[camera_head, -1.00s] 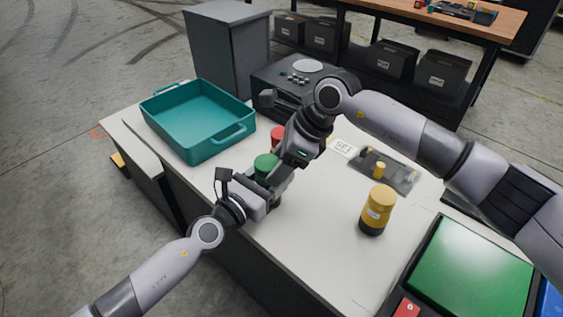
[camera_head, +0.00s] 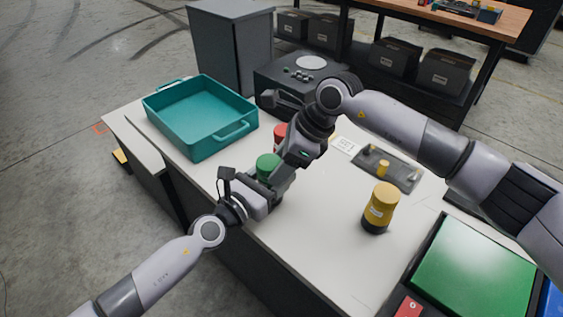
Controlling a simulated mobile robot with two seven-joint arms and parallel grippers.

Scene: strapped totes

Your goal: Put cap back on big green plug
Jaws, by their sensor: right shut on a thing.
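The big green plug's green top (camera_head: 268,164) shows upright between my two grippers near the front edge of the white table. Its lower part is mostly hidden, so I cannot tell whether the green piece is seated or held just above the body. My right gripper (camera_head: 278,174) reaches in from the upper right and is shut on the green cap. My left gripper (camera_head: 268,192) is close around the lower part, just below the right one. Its fingers are largely hidden, so its grip is unclear.
A teal tote (camera_head: 203,137) stands on the left. A red plug (camera_head: 281,132) is partly hidden behind my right gripper. A yellow plug (camera_head: 380,205) stands to the right, before a grey tray (camera_head: 398,172). A green-topped case (camera_head: 474,270) is at the lower right.

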